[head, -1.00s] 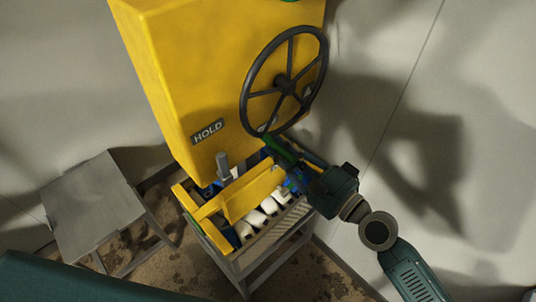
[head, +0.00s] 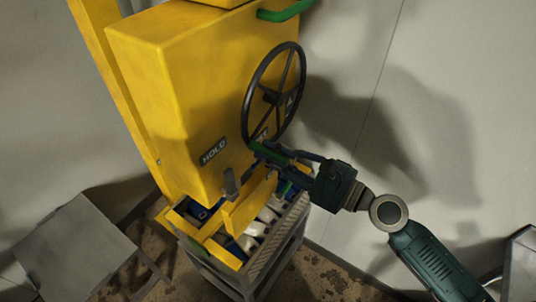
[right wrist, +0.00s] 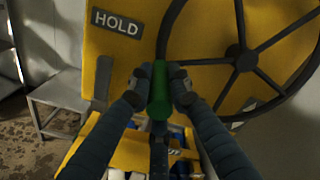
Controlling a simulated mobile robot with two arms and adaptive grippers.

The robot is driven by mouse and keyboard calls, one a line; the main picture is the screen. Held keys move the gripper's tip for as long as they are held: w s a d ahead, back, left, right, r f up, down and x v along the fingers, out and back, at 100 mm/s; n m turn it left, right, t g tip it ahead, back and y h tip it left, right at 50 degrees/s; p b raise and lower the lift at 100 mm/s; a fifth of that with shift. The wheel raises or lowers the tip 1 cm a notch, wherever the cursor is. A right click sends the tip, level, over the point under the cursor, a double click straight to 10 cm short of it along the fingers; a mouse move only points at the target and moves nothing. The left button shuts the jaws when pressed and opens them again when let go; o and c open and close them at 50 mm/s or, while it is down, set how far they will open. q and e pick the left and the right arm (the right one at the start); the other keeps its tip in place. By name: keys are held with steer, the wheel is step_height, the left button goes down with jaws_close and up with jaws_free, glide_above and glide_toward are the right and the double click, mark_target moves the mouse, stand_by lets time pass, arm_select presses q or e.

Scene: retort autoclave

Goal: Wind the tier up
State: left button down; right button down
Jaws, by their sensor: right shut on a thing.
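A black spoked handwheel (head: 270,97) stands on the side of a yellow housing (head: 175,100), with a green handle at the bottom of its rim. My right gripper (head: 268,155) reaches in from the right at that spot. In the right wrist view, its two fingers (right wrist: 160,88) are shut on the green handle (right wrist: 160,98), and the wheel (right wrist: 238,57) shows at the upper right. The tier is not clearly identifiable. My left gripper is not in view.
A yellow-framed basket (head: 285,235) with white and blue items stands below the wheel on a grey stand. A "HOLD" plate (head: 214,152) is on the housing. A grey table (head: 70,250) stands at left. A green bar (head: 286,11) is at the housing top. A pale wall is behind.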

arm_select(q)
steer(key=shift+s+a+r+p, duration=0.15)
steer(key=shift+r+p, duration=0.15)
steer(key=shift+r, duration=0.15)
arm_select(e)
steer(key=shift+a+r, duration=0.15)
steer(key=shift+r, duration=1.15)
steer(key=c, duration=1.6)
jaws_free()
steer(key=shift+s, duration=0.1)
steer(key=shift+s+f, duration=0.1)
steer(key=shift+f, duration=0.15)
steer(key=shift+s+d+f, duration=0.1)
steer(key=shift+s+d, duration=0.05)
steer(key=shift+d, duration=0.05)
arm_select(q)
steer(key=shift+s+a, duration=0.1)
arm_select(e)
steer(key=v, duration=1.1)
steer(key=shift+s+d, duration=0.15)
steer(key=shift+d, duration=0.05)
